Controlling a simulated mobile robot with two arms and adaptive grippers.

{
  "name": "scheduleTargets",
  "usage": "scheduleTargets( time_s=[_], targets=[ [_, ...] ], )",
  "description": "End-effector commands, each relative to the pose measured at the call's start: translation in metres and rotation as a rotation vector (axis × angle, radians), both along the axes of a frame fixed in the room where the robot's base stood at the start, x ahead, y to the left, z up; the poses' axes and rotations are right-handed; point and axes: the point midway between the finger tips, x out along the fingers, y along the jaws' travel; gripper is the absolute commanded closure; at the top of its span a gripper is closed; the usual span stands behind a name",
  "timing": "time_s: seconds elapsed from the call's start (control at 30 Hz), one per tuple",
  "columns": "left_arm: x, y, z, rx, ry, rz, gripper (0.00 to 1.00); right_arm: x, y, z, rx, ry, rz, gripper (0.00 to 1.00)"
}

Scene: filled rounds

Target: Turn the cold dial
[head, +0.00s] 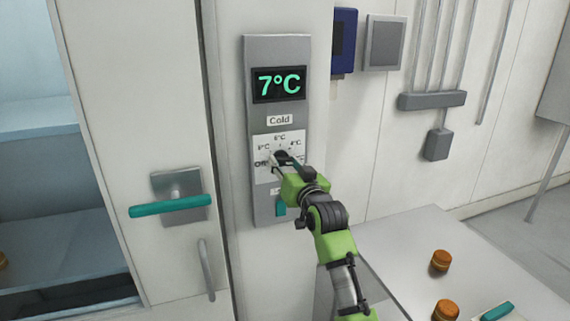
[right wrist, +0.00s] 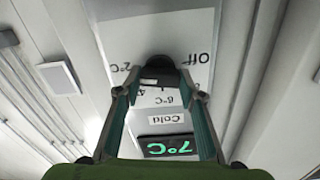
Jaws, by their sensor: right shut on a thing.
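The cold dial (head: 282,156) is a dark knob on a white scale plate marked Off and several temperatures, on a grey control panel (head: 261,105). A label above it reads "Cold", and the display (head: 279,84) shows 7°C in green. My right gripper (head: 285,165) is at the dial and partly hides it. In the right wrist view the black dial (right wrist: 157,70) sits between the two fingertips, and my right gripper (right wrist: 160,94) is shut on it. The dial's exact pointer direction is hard to tell. My left gripper is in neither view.
A door with a teal handle (head: 170,206) stands to the left, beside open shelving. A pale table (head: 420,235) at lower right holds orange-brown round pieces (head: 440,260). Wall boxes and conduits are behind.

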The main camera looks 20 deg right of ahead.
Motion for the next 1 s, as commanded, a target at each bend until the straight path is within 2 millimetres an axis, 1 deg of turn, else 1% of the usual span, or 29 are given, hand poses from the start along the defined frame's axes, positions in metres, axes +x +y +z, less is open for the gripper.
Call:
scheduleTargets(
  time_s=[0.03, 0.2, 0.23, 0.27, 0.3, 0.6, 0.73, 0.87, 1.0],
  targets=[
    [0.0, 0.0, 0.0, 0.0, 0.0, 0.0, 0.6, 0.0, 0.001, -0.004, 0.005, 0.007, 0.001, 0.86],
    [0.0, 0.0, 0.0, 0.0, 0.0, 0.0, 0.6, 0.0, 0.001, -0.004, 0.005, 0.007, 0.002, 0.86],
    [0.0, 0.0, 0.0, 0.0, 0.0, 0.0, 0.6, 0.0, 0.001, -0.004, 0.005, 0.007, 0.002, 0.56],
    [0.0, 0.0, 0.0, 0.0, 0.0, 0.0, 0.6, 0.0, 0.001, -0.003, 0.004, 0.007, 0.002, 0.49],
    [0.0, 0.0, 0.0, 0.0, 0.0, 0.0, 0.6, 0.0, 0.001, -0.003, 0.004, 0.007, 0.002, 0.47],
    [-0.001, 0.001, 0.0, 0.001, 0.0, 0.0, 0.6, 0.0, 0.001, -0.001, 0.001, 0.002, 0.001, 0.47],
    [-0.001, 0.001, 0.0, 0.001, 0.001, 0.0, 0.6, -0.007, 0.0, -0.001, 0.001, 0.002, 0.001, 0.47],
    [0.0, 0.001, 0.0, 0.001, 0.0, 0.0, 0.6, -0.023, -0.001, -0.001, 0.001, 0.001, 0.0, 0.47],
    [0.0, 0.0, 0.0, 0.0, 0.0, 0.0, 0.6, -0.05, -0.001, -0.002, 0.0, 0.003, 0.001, 0.47]
  ],
)
